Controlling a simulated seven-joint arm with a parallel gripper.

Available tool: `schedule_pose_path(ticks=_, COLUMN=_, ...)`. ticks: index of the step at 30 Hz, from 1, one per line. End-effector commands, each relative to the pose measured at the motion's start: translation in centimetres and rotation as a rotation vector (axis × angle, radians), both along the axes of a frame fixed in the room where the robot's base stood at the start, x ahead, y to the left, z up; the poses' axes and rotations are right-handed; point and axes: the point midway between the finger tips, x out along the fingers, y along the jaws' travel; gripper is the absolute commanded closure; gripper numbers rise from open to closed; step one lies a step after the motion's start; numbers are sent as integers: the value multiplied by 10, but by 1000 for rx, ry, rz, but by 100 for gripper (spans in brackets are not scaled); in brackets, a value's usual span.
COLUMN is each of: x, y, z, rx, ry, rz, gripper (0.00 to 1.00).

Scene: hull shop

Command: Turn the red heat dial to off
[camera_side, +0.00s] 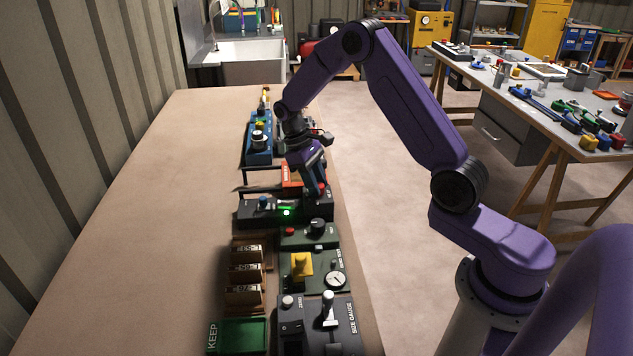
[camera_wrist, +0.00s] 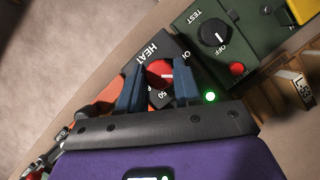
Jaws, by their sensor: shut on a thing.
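The red heat dial (camera_wrist: 160,74) sits on a dark panel marked HEAT in the wrist view, with "50" printed beside it and an OFF label partly hidden. My gripper (camera_wrist: 160,80) has its two blue fingers on either side of the dial, shut on it. In the side view my gripper (camera_side: 317,187) reaches down to the right end of the dark heat unit (camera_side: 246,214). A green light (camera_side: 286,212) glows on the unit's front. The dial's pointer direction is hard to tell.
A green box with a black TEST dial (camera_wrist: 214,34) and a red button (camera_wrist: 237,69) stands close beside the heat unit. An orange-red item (camera_side: 290,177) lies just behind it. The bench's left side (camera_side: 150,200) is clear.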

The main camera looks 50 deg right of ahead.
Motion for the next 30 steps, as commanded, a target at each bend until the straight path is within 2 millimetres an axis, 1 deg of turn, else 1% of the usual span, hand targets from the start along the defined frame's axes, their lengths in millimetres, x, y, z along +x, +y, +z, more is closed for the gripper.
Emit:
schedule_pose_path(ticks=6, x=0, y=2, z=0, rx=0, ry=-1, rz=205, gripper=97)
schedule_pose_path(ticks=15, x=-1, y=3, z=0, rx=0, ry=-1, rz=432, gripper=97)
schedule_pose_path(ticks=24, x=-2, y=3, z=0, rx=0, ry=0, rz=558, gripper=97)
schedule_pose_path(ticks=30, x=-2, y=3, z=0, rx=0, ry=-1, rz=586, gripper=97)
